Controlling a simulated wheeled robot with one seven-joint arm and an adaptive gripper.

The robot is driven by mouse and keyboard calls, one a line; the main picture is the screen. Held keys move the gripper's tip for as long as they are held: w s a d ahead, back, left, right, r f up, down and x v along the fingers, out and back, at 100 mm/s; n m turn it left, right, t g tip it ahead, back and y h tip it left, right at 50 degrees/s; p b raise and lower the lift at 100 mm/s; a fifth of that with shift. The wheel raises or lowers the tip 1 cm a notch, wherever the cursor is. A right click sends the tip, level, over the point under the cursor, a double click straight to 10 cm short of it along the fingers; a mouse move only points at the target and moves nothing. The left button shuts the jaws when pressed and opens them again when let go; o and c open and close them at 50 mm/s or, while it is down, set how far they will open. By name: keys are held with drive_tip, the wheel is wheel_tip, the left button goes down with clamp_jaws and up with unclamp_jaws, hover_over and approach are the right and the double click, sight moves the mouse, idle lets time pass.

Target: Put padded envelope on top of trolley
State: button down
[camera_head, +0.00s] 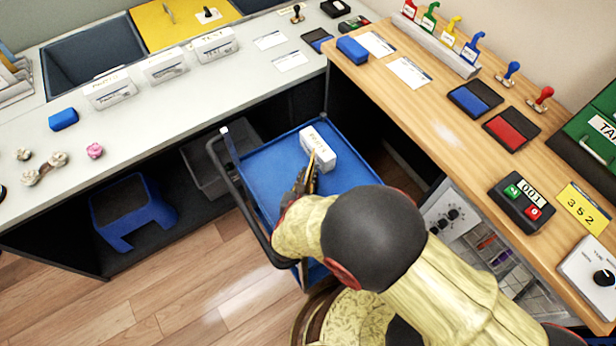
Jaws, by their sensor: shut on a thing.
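The trolley (262,165) has a blue top and a dark handle, and stands between the two counters. My gripper (308,178) is over the trolley top, seen from behind and partly hidden by my own arm. It is shut on a thin tan thing, which looks like the padded envelope (313,161) seen nearly edge-on. I cannot tell whether the envelope touches the trolley top. A white box (322,152) lies on the trolley, just beyond the gripper.
A pale counter (190,105) with white boxes runs along the left. A wooden counter (420,100) with stamps and ink pads runs along the right. A blue step stool (130,210) stands under the left counter. The trolley top's left part is bare.

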drive_tip(key=shift+f, duration=0.35)
drive_tip(key=c, duration=1.7)
unclamp_jaws()
drive_tip(key=shift+c, duration=0.2)
drive_tip(key=shift+r, duration=0.1)
drive_tip(key=shift+r, duration=0.15)
drive_tip(key=p+v, duration=0.4)
drive_tip(key=v, duration=0.8)
